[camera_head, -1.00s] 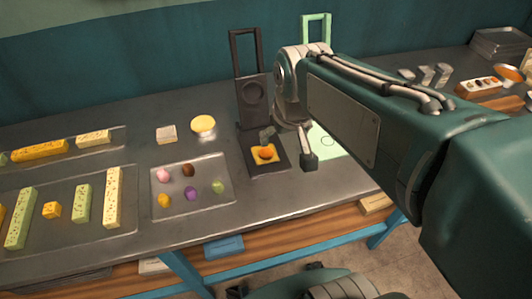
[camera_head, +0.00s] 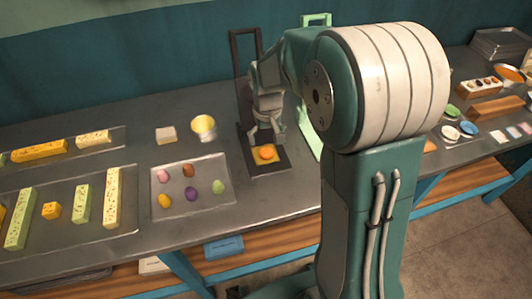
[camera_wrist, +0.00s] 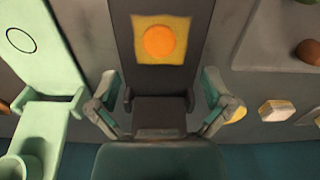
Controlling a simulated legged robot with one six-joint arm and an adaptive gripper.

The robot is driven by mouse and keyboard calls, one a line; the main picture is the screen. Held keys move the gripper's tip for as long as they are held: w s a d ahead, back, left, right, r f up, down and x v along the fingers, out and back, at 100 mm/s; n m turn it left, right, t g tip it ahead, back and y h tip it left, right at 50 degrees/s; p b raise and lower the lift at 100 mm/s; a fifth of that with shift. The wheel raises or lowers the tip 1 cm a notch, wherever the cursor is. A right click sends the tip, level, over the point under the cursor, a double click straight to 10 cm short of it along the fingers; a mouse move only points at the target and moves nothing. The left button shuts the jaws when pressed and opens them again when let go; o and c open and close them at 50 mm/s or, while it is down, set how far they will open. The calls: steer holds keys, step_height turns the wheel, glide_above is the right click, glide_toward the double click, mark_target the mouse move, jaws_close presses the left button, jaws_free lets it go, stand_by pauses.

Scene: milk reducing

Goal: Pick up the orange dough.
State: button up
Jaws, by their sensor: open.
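The orange dough (camera_head: 266,152) is a round lump on a yellow square sheet (camera_head: 258,162). Both lie on the dark base plate (camera_head: 271,169) of a black stand, and the dough is also at the top middle of the wrist view (camera_wrist: 159,42). My gripper (camera_head: 266,131) is just behind the dough in the head view, pointing down. In the wrist view its two fingers (camera_wrist: 160,100) are spread wide over the dark stand, with nothing between them touching. The dough lies ahead of the fingers, apart from them.
A pale green stand (camera_wrist: 45,75) is beside the black one. A tray (camera_head: 214,204) with several coloured lumps is to the left, with a yellow-topped cup (camera_head: 203,127) behind it. The black stand's upright frame (camera_head: 238,60) rises behind my gripper.

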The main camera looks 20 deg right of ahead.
mark_target(266, 152)
steer(key=f, duration=0.4)
steer(key=w+f, duration=0.1)
steer(key=f, duration=0.1)
steer(key=shift+f, duration=0.35)
steer(key=shift+s, duration=0.1)
steer(key=c, duration=1.1)
steer(key=shift+r, duration=0.1)
